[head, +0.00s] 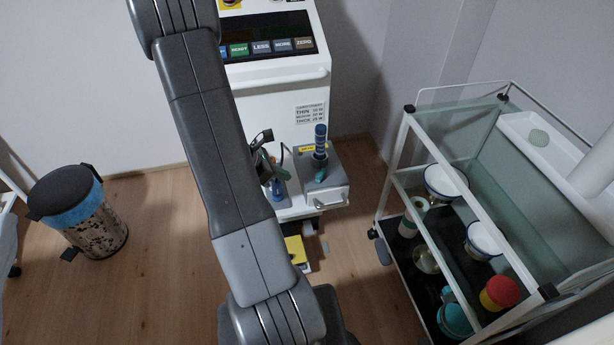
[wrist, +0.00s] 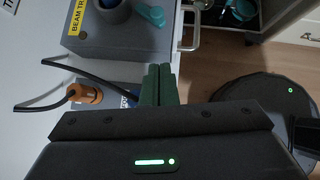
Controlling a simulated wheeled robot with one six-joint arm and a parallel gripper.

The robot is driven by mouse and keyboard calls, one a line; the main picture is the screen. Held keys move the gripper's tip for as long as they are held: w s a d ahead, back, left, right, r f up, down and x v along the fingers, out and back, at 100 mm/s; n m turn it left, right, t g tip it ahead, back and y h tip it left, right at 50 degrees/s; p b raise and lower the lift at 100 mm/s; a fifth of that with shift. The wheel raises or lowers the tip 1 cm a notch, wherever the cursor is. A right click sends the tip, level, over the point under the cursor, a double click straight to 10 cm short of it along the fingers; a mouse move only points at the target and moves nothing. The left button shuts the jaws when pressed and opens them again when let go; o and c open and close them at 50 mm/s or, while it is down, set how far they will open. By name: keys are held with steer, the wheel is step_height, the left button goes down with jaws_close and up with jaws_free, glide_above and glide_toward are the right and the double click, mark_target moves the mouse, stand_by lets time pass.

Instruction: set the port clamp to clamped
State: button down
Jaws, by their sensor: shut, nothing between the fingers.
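No part is readably marked as the port clamp. In the wrist view a grey box (wrist: 120,45) with a yellow label reading "BEAM TR" carries a round grey holder and a small teal lever (wrist: 152,14). Left of my fingers are an orange clip-like fitting (wrist: 88,93) with a black cable and a blue part (wrist: 131,97), partly hidden. My gripper (wrist: 160,70) has its green fingers together, empty, in front of the box's near side; contact cannot be told. In the head view the teal lever (head: 320,175) shows on the box, and my gripper is partly behind my arm.
The white machine (head: 275,90) with its key panel stands behind the box. A glass-sided trolley (head: 390,200) with several jars stands to the right. A pedal bin (head: 100,225) is at the left. A metal handle (wrist: 194,30) projects beside the box.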

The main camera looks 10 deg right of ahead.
mark_target(316, 180)
steer(key=x, duration=0.5)
steer(key=shift+d+f+b, duration=0.2)
steer(key=shift+f+b, duration=0.1)
steer(key=shift+b, duration=0.1)
steer(key=shift+w+d+r, duration=0.1)
steer(key=shift+w+d, duration=0.1)
steer(key=shift+d, duration=0.7)
steer(key=shift+w+d+r, duration=0.1)
steer(key=shift+w+d, duration=0.15)
steer(key=shift+d, duration=0.65)
steer(key=shift+s+f, duration=0.1)
steer(key=shift+f, duration=0.05)
steer(key=shift+b, duration=0.4)
